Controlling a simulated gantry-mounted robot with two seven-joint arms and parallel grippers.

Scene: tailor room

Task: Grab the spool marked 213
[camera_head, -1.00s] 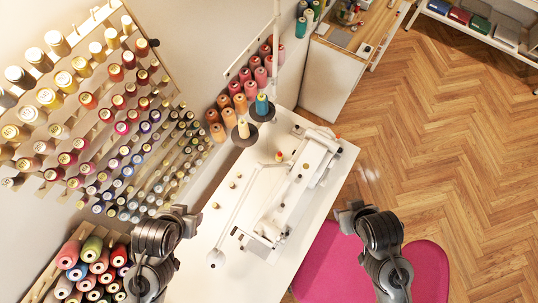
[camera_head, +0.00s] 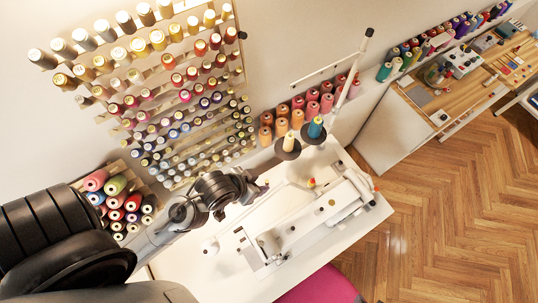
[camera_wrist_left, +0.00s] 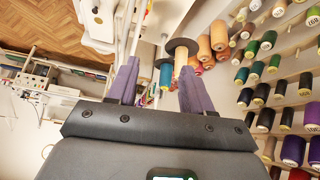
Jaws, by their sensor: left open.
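Many thread spools fill the wall rack, with dark purple spools (camera_head: 204,102) among its lower rows. Rack spools also show at the right of the left wrist view, such as a purple one (camera_wrist_left: 293,150). Some carry printed numbers, but I cannot make out 213 on any of them. My left gripper (camera_head: 262,184) is in front of the rack's lower right part, above the white sewing table (camera_head: 212,272). In the left wrist view its two purple fingers (camera_wrist_left: 160,66) are apart with nothing gripped. My right gripper is out of view.
A sewing machine (camera_head: 330,210) stands on the table. A yellow cone (camera_head: 290,142) and a teal cone (camera_head: 315,128) stand on dark discs beside the rack. More spools (camera_head: 117,186) sit in a lower left rack. A pink chair (camera_head: 318,288) is below the table.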

